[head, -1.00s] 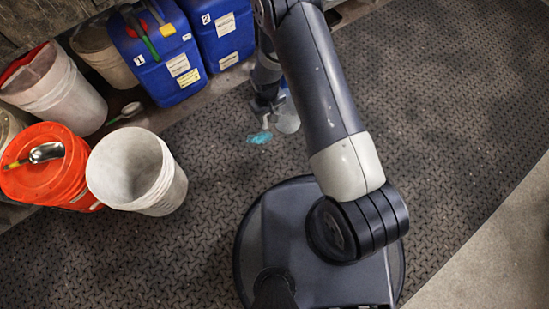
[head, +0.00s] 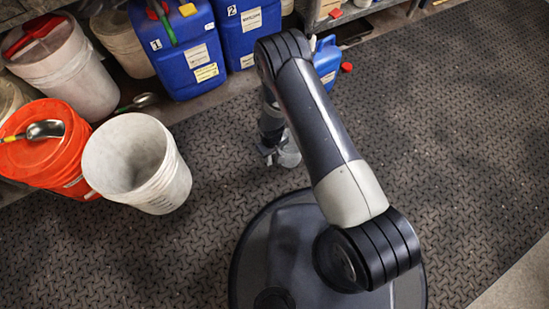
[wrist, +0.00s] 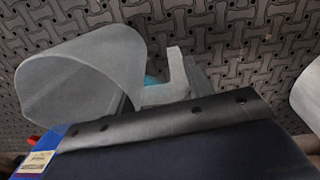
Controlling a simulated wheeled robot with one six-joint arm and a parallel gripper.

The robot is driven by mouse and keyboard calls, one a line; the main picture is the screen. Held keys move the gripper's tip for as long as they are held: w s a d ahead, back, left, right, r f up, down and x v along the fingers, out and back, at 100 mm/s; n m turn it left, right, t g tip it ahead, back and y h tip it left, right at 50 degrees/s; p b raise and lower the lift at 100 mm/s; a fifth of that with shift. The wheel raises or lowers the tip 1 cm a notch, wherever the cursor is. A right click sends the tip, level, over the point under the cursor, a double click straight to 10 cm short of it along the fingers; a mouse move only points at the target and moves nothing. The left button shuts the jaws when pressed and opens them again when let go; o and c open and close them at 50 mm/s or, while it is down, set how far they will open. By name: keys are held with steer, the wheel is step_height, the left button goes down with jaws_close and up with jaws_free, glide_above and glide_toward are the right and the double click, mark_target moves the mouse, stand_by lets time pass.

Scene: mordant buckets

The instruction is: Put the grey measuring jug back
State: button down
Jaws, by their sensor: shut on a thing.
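The grey measuring jug (head: 289,152) hangs at the end of my arm in the head view, above the floor mat and partly hidden by the arm. In the wrist view the jug (wrist: 75,85) fills the left, tilted, with its wide open mouth facing left. My gripper (head: 268,153) is shut on the jug at its side; the exact grip is hard to make out. A small teal patch (wrist: 151,80) shows just behind the jug in the wrist view; I cannot tell what it is.
An empty white bucket (head: 175,185) stands on the mat at left, beside an orange bucket (head: 45,165) with a scoop on top. The mat at right is clear.

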steer(key=shift+f+b, duration=0.65)
steer(key=shift+f, duration=1.25)
steer(key=shift+f+b, duration=0.15)
steer(key=shift+b, duration=0.15)
steer(key=c, duration=0.6)
jaws_free()
steer(key=shift+c, duration=0.2)
step_height(320, 180, up, 13)
steer(key=p, duration=0.5)
steer(key=shift+s+a+f, duration=0.1)
steer(key=shift+a+f, duration=0.05)
steer(key=shift+f, duration=0.05)
steer(key=shift+f, duration=0.15)
